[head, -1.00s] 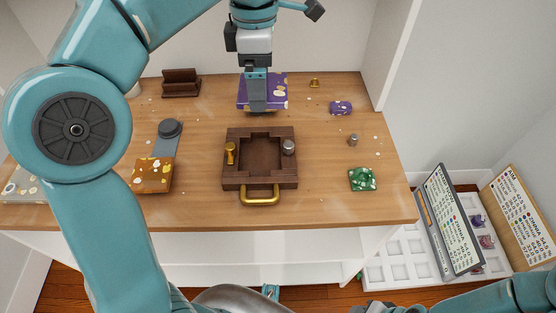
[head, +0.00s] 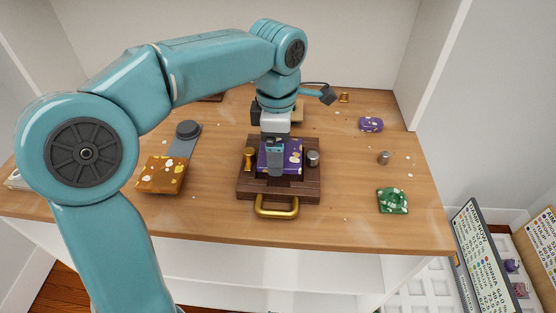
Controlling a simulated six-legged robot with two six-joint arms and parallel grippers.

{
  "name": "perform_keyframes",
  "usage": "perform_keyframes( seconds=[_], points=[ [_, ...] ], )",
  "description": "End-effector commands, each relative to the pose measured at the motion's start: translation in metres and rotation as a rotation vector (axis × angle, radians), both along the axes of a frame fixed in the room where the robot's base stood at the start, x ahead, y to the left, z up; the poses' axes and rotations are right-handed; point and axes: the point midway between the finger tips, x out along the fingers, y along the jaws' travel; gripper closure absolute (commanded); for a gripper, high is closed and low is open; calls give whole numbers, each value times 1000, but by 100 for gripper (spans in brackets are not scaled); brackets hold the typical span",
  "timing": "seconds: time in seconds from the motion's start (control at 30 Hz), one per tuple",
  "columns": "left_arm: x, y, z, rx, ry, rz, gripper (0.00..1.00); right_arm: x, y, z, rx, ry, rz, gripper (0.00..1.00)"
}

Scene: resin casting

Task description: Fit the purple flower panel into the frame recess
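The purple flower panel (head: 293,153) is square with pale flower spots. It is at the recess of the dark wooden frame (head: 310,190), in the middle of the table. The frame has a gold handle at its front. My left gripper (head: 274,170) is directly over the panel, its fingers at the panel and overlapping its near side. Whether the fingers grip the panel is hard to see. The panel covers the back of the recess, and I cannot tell whether it lies flat inside or just above. My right gripper is out of view.
A gold knob (head: 249,159) and a silver knob (head: 313,158) stand on the frame's sides. An orange flower block (head: 162,174) lies left, a green piece (head: 392,200) right, and a small purple piece (head: 371,124) back right. A small metal cylinder (head: 384,157) stands on the right.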

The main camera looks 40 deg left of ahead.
Motion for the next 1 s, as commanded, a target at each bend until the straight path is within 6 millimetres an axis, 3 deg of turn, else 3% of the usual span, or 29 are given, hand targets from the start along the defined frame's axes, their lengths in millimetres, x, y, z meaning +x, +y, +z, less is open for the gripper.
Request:
perform_keyframes(
  seconds=[0.2,0.57,0.6,0.87,1.0],
  points=[
    [0,-1,-36,1,3,-2,39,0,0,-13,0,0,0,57],
    [1,-1,-39,1,1,-1,39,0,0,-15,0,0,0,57],
    [1,-1,-39,1,1,-1,1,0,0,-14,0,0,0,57],
    [1,-1,-36,0,0,-1,0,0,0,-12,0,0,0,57],
    [1,-1,-18,0,-2,-1,0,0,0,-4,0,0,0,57]
  ],
)
